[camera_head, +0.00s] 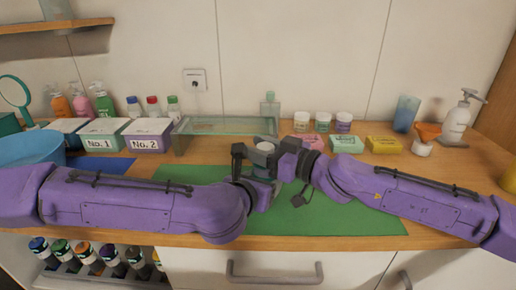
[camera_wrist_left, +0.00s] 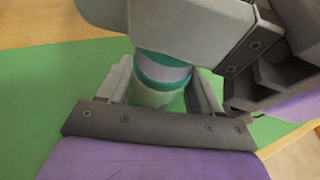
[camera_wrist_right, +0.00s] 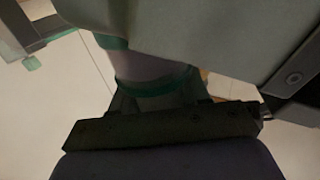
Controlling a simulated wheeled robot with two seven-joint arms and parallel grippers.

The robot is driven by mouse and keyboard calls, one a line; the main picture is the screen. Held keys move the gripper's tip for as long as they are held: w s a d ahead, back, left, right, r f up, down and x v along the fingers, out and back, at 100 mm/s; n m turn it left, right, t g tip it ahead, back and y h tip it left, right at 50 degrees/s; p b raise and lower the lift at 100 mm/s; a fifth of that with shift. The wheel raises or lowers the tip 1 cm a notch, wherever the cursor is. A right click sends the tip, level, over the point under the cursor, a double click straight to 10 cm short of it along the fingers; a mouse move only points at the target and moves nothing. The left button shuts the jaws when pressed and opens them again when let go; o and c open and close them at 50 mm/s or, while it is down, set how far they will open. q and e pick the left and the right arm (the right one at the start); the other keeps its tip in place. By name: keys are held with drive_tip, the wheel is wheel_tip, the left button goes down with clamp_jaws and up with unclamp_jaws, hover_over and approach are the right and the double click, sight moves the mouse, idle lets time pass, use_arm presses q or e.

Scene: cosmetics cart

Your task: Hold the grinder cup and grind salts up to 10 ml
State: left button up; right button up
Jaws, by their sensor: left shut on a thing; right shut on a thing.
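The grinder cup stands upright over the green mat (camera_head: 330,215), between my two grippers; its pale top (camera_head: 265,146) shows in the head view. In the left wrist view it has a translucent green lower body (camera_wrist_left: 160,95) with a teal and grey band. My left gripper (camera_head: 262,172) is shut on the lower body. My right gripper (camera_head: 268,154) is shut on the upper part, just above the left one. In the right wrist view the pale upper part (camera_wrist_right: 145,70) with a teal ring sits between the fingers. The salt level is not readable.
Boxes No. 1 (camera_head: 104,141) and No. 2 (camera_head: 150,143), a glass tray (camera_head: 225,126) and several jars and soaps line the back. A blue basin (camera_head: 30,148) is at left, a white pump bottle (camera_head: 457,122) at right.

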idle(0.5)
drive_tip(key=o, duration=1)
drive_tip(key=shift+d, duration=0.1)
drive_tip(key=v, duration=1.2)
drive_tip(key=shift+s, duration=0.1)
